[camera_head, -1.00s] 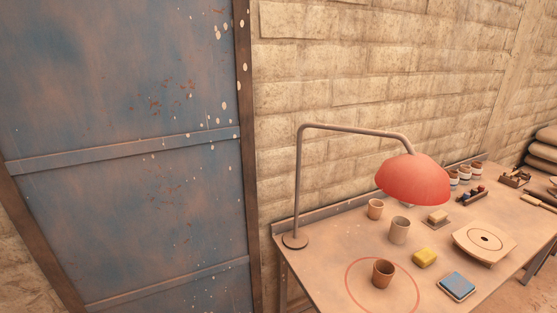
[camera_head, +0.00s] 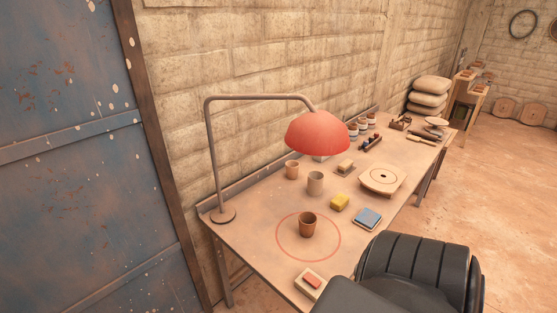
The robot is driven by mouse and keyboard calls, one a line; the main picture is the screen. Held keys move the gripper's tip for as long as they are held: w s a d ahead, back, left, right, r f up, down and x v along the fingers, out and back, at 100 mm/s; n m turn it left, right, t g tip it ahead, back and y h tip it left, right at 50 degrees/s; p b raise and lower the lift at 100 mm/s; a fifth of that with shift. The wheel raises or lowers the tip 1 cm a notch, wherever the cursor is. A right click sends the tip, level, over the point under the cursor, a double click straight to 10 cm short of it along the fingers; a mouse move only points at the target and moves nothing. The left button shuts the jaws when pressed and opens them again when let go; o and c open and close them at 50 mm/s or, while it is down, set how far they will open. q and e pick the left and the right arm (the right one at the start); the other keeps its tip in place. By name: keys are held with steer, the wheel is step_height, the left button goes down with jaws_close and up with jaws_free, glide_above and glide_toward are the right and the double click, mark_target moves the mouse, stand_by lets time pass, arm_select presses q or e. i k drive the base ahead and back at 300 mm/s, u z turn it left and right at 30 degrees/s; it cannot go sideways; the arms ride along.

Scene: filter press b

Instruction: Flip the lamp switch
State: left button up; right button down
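The desk lamp (camera_head: 318,132) has a red dome shade on a bent grey arm. Its round base (camera_head: 223,215) stands at the left end of the workbench (camera_head: 262,262). Near the front edge of the bench lies a small pale block with a red-orange top (camera_head: 312,281), which looks like the lamp switch; its lower right side is close to my dark arm part. Neither gripper is in view; only a black padded part of my arm shows at the bottom right.
A brown cup (camera_head: 308,224) stands inside a red ring on the bench. A blue metal door (camera_head: 70,190) stands left. Open floor (camera_head: 500,170) lies right.

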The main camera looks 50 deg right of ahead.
mark_target(309, 277)
steer(key=u, duration=0.1)
steer(key=i, duration=0.1)
steer(key=z, duration=1.65)
